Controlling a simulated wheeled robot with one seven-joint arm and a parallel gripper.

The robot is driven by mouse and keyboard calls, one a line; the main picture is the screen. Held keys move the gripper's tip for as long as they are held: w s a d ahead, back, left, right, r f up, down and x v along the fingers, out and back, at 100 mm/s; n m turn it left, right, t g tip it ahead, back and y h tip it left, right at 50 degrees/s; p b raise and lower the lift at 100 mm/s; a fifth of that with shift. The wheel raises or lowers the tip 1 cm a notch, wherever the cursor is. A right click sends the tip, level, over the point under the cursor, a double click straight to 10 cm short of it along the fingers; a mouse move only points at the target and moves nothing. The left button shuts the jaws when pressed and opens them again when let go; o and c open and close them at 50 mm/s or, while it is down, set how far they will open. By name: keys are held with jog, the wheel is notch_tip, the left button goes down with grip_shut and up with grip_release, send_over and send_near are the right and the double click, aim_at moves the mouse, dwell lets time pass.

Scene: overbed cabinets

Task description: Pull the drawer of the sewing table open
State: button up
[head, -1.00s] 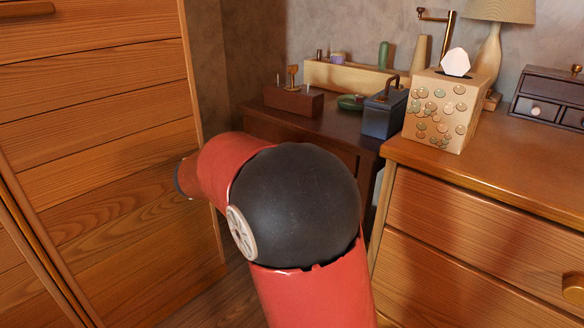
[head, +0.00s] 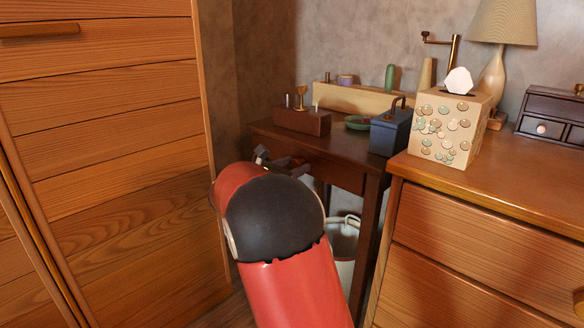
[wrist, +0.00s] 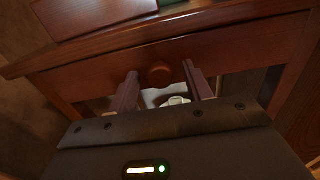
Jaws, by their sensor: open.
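The sewing table (head: 346,170) is a dark wooden table in the corner, between the tall wooden cabinet and the dresser. In the wrist view its drawer front (wrist: 220,50) runs across the picture, with a round wooden knob (wrist: 159,74) near the middle. The drawer looks closed. My gripper (wrist: 162,84) is open, with one finger on each side of the knob in the picture. I cannot tell whether the fingers touch the knob or the drawer front. In the head view my gripper (head: 282,164) shows only partly at the table's front, above my red arm.
On the table stand a dark red block (head: 302,121), a green dish (head: 358,123) and a blue box (head: 390,131). A pale bucket (head: 343,245) is below. The tall cabinet (head: 120,150) is close on the left, the dresser (head: 480,230) on the right.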

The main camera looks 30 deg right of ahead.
grip_shut()
jog(key=p+v, duration=0.5)
jog(key=v, duration=1.4)
jog(key=shift+a, duration=0.4)
jog(key=shift+s, duration=0.1)
grip_release()
jog(key=shift+r, duration=0.1)
jog(key=v, duration=0.7)
jog(key=shift+a, duration=0.4)
